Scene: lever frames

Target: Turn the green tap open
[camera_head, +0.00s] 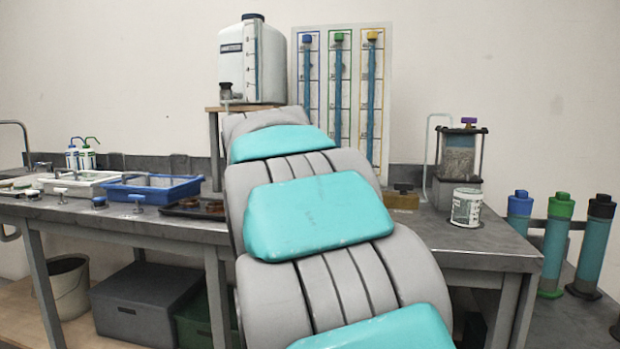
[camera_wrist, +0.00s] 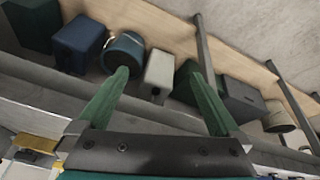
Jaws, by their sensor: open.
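I cannot make out a clearly green tap in either view. In the head view my gripper is hidden, and my grey and teal arm covers the middle of the bench.
A blue tray (camera_head: 152,190) and white tray (camera_head: 82,184) sit on the bench's left. A white tank (camera_head: 250,62) stands on a raised shelf. Capped cylinders (camera_head: 556,245) stand at right. In the wrist view, a blue box (camera_wrist: 77,45) and bucket (camera_wrist: 123,52) sit below.

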